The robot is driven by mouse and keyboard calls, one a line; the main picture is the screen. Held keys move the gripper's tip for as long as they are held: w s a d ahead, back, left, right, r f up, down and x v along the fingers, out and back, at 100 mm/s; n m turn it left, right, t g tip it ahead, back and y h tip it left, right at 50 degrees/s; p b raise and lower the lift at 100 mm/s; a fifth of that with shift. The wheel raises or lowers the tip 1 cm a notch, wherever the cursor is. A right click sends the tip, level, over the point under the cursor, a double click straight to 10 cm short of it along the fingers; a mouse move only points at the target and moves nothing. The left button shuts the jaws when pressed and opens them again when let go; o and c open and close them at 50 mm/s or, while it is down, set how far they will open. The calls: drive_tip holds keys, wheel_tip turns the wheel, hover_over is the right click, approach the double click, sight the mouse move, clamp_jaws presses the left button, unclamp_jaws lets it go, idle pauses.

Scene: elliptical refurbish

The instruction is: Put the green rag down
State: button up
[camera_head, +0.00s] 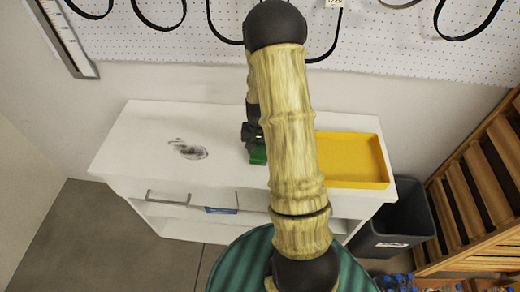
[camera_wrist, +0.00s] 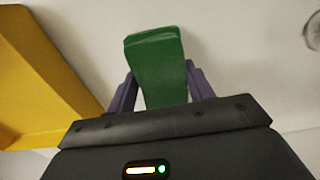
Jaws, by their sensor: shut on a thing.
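The green rag (camera_wrist: 156,68) shows between the two fingers of my gripper (camera_wrist: 160,88) in the wrist view. My gripper is shut on it. In the head view the rag (camera_head: 258,156) is a small green patch at the white table (camera_head: 130,150), just left of my arm, and my gripper (camera_head: 252,136) is partly hidden behind the arm. I cannot tell whether the rag touches the table top.
A yellow tray (camera_head: 350,158) lies on the table's right part; it also shows at left in the wrist view (camera_wrist: 40,80). A dark bin (camera_head: 398,222) and wooden crates (camera_head: 480,180) stand right.

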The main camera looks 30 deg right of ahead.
sight(260, 149)
drive_tip(key=shift+w+f, duration=0.15)
drive_tip(key=shift+f, duration=0.4)
drive_tip(key=shift+d, duration=0.15)
drive_tip(key=shift+s+f, duration=0.2)
drive_tip(key=o, duration=0.9)
drive_tip(key=shift+a, duration=0.4)
drive_tip(key=shift+o, duration=0.2)
drive_tip(key=shift+s+d+f, duration=0.1)
drive_tip(key=shift+s+d, duration=0.1)
drive_tip(key=shift+d+r, duration=0.15)
drive_tip(key=shift+r, duration=0.3)
wheel_tip(260, 149, up, 12)
drive_tip(key=b, duration=0.1)
drive_tip(key=shift+w, duration=0.15)
